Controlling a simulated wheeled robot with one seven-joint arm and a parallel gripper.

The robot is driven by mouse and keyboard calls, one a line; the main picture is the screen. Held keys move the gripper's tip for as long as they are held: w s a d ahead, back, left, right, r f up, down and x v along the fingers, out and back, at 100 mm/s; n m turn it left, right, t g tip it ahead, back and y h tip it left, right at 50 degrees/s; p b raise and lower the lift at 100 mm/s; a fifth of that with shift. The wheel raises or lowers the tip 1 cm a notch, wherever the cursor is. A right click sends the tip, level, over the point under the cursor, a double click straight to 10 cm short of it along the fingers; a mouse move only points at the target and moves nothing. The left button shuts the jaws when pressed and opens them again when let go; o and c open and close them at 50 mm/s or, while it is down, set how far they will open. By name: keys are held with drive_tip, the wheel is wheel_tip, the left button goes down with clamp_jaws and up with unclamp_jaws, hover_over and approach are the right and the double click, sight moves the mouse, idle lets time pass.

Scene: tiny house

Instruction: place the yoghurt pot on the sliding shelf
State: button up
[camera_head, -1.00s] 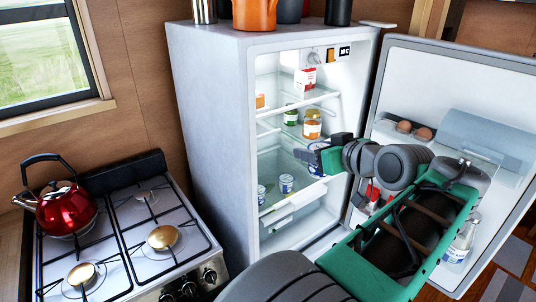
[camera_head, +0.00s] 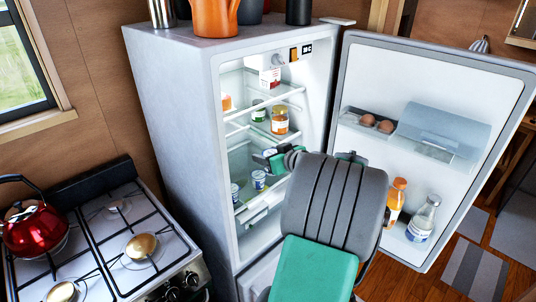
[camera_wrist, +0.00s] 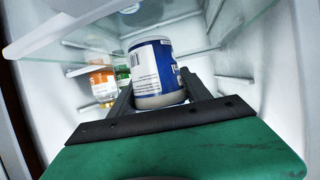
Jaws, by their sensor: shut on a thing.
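The yoghurt pot (camera_wrist: 152,70), white with a blue label, stands between the two dark fingers of my gripper (camera_wrist: 158,92) in the wrist view. The gripper is shut on it. In the head view my gripper (camera_head: 270,159) reaches inside the open fridge, below the shelf with the jars and above the lower shelf. The held pot is hard to make out there. A glass shelf (camera_wrist: 60,42) crosses the top of the wrist view. Glass shelves (camera_head: 262,142) show in the fridge; I cannot tell which one slides.
Two small pots (camera_head: 258,180) stand on the lower shelf. The open fridge door (camera_head: 365,92) with bottles is right of my arm. The stove (camera_head: 125,235) is at left.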

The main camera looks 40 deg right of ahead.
drive_tip(key=shift+f, duration=0.75)
drive_tip(key=o, duration=1.5)
drive_tip(key=shift+r, duration=0.2)
drive_tip(key=b+v, duration=0.2)
drive_tip(key=v, duration=0.9)
drive_tip(key=shift+s+b, duration=0.25)
drive_tip(key=shift+b, duration=0.15)
drive_tip(key=shift+s+a+r, duration=0.1)
drive_tip(key=shift+s+r, duration=0.1)
drive_tip(key=shift+s, duration=0.05)
